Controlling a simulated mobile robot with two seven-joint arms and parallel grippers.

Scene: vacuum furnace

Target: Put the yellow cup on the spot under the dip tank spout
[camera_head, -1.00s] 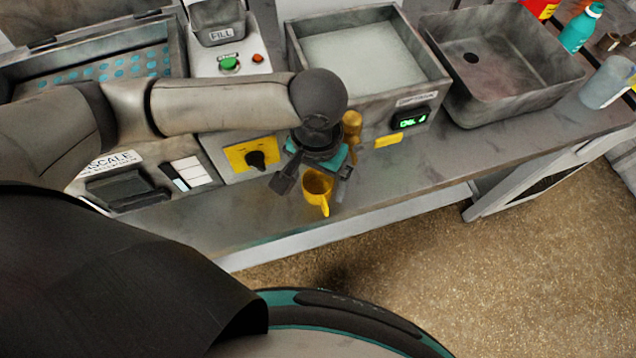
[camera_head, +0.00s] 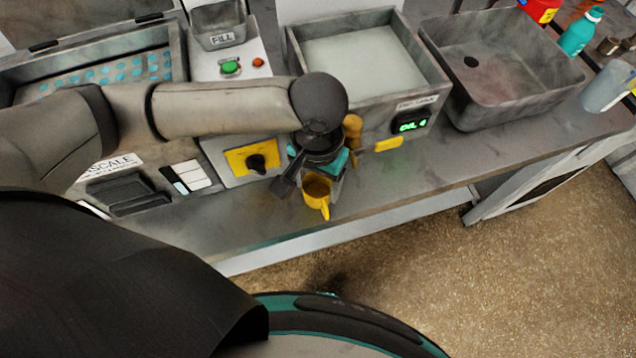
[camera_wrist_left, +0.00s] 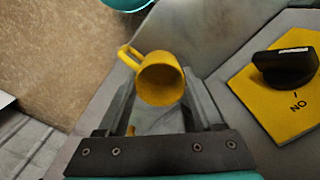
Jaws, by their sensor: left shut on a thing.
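The yellow cup (camera_head: 318,190) is at the front of the counter in the head view, below my left wrist. My left gripper (camera_head: 309,183) is shut on it, with its fingers on either side. In the left wrist view the cup (camera_wrist_left: 161,80) sits between the fingers, mouth toward the camera and handle to the upper left. The dip tank (camera_head: 365,60) stands behind the gripper, with a green-lit display on its front. A golden-brown spout-like part (camera_head: 352,130) shows at the tank's front, partly hidden by my wrist. The spot beneath it is hidden. My right gripper is not in view.
A yellow panel with a black knob (camera_head: 256,160) is left of the gripper, and shows in the wrist view (camera_wrist_left: 284,75). A grey sink (camera_head: 500,60) and a teal bottle (camera_head: 580,32) are to the right. The counter front (camera_head: 420,175) right of the cup is clear.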

